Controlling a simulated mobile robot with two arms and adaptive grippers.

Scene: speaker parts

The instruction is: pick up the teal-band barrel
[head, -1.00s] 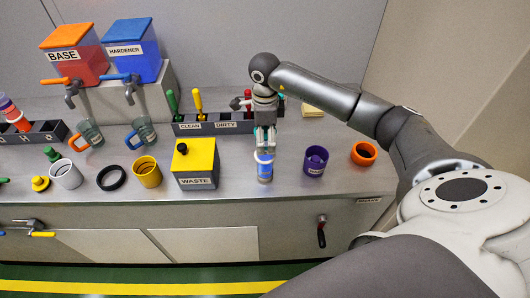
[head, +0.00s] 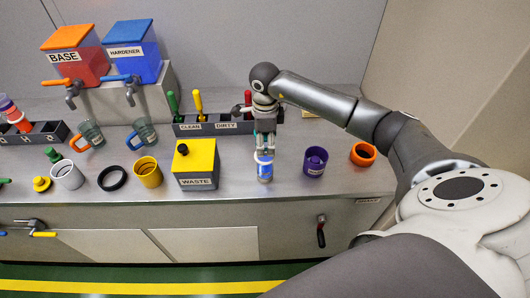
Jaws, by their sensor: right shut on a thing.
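A small upright barrel (head: 265,174) with a blue-and-white side and a pale ring near its top stands at the front of the steel counter, right of the waste box. It is the barrel at my right gripper; its band colour is too small to tell for sure. My right gripper (head: 265,153) points straight down over it and is shut on its upper part, which the fingers partly hide. The barrel's base appears to be at the counter surface. My left gripper is out of view.
The yellow-lidded waste box (head: 196,164) stands close on the left. The clean/dirty rack (head: 215,125) lies behind. The counter's front edge (head: 290,201) is near.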

